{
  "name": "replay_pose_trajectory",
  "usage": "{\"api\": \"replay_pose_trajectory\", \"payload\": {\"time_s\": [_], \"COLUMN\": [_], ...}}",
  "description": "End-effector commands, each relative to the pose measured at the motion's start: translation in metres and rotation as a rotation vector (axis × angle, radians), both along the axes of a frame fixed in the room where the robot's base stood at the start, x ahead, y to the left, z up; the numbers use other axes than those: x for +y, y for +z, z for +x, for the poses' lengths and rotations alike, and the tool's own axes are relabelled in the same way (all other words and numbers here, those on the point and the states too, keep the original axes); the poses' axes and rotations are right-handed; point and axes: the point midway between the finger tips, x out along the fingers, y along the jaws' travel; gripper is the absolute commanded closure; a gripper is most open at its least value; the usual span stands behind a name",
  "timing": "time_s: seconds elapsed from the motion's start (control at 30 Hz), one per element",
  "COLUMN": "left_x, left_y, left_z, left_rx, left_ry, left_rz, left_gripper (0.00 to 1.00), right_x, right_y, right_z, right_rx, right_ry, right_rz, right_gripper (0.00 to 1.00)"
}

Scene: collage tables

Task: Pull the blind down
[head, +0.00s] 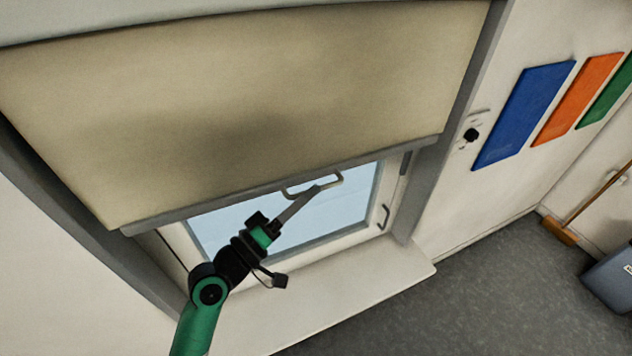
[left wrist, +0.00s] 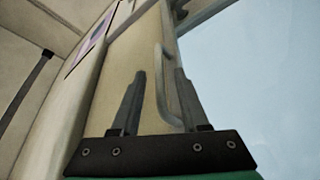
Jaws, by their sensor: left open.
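The beige blind (head: 250,100) hangs over the upper part of the window, and its grey bottom bar (head: 240,188) runs slantwise above the exposed glass. A pale loop handle (head: 335,183) hangs from the bar. My left gripper (head: 314,190) reaches up from below, with its fingertips at the handle. In the left wrist view the open fingers (left wrist: 160,85) stand apart, and a pale loop handle (left wrist: 161,62) shows between them, nearer the right finger. I cannot tell whether a finger touches it. My right gripper is not in view.
The window glass (head: 340,210) shows below the blind, with a window latch (head: 384,217) at its right. A pale sill (head: 350,285) juts out beneath. Blue (head: 522,115) and orange (head: 578,98) panels hang on the right wall. A broom (head: 560,230) and a grey bin (head: 612,280) stand far right.

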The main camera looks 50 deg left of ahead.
Motion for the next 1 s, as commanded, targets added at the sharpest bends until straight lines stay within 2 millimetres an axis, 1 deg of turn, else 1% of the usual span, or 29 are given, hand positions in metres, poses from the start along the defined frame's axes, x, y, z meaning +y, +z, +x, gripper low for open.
{"api": "replay_pose_trajectory", "payload": {"time_s": [0.03,0.1,0.2,0.47,0.5,0.53,0.73,0.77,1.0], "left_x": [-0.001,-0.001,0.0,0.0,0.0,0.0,0.0,0.0,0.0], "left_y": [0.004,0.006,0.007,0.006,0.006,0.006,0.006,0.006,0.006], "left_z": [0.009,0.019,0.027,0.03,0.03,0.03,0.03,0.03,0.03], "left_rx": [-0.001,-0.001,-0.001,-0.001,-0.001,-0.001,-0.001,-0.001,-0.001], "left_ry": [-0.002,-0.002,-0.001,0.001,0.001,0.001,0.001,0.001,0.001], "left_rz": [-0.001,-0.001,0.0,0.0,0.0,0.0,0.0,0.0,0.0], "left_gripper": [0.55,0.55,0.55,0.55,0.57,0.63,0.99,1.0,1.0], "right_x": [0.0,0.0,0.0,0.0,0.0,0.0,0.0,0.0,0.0], "right_y": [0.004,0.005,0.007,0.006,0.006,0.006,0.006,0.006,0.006], "right_z": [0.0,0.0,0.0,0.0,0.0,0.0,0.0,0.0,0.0], "right_rx": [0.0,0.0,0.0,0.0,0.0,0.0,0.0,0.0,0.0], "right_ry": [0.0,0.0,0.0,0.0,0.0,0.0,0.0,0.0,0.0], "right_rz": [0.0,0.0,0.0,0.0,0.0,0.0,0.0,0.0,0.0], "right_gripper": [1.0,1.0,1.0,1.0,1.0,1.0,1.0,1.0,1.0]}}
